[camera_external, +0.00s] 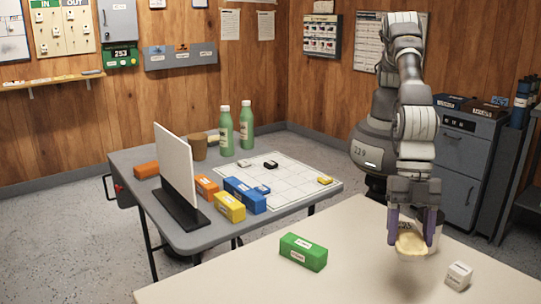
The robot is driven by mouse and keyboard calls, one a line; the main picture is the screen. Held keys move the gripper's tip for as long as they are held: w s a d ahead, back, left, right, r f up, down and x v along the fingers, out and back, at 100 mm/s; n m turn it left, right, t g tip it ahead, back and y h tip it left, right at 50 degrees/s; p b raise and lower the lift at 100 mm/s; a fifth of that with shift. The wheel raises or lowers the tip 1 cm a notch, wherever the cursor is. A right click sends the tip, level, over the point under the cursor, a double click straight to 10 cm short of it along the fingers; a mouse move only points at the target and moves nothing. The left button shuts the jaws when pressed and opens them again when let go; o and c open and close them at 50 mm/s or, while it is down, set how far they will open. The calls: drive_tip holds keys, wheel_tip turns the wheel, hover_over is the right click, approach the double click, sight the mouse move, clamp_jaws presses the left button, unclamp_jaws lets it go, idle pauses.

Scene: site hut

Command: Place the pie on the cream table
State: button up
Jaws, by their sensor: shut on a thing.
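The pie (411,243) is a small pale golden piece between the fingers of my gripper (411,238). My gripper points down and is shut on the pie. It is over the cream table (220,284), at the right part of the picture. A soft shadow lies on the tabletop below the pie, and I cannot tell exactly how large the gap is. The fingers cover the pie's sides.
On the cream table, a green block (303,252) lies left of my gripper and a small white cube (458,276) lies to the right. A grey table (180,238) behind holds a white panel (175,168), coloured blocks, green bottles (226,132) and a gridded sheet (285,178).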

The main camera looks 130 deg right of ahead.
wheel_tip(320, 180, down, 10)
drive_tip(key=b, duration=0.3)
drive_tip(key=shift+b, duration=0.4)
drive_tip(key=shift+f, duration=0.1)
drive_tip(key=o, duration=1.1)
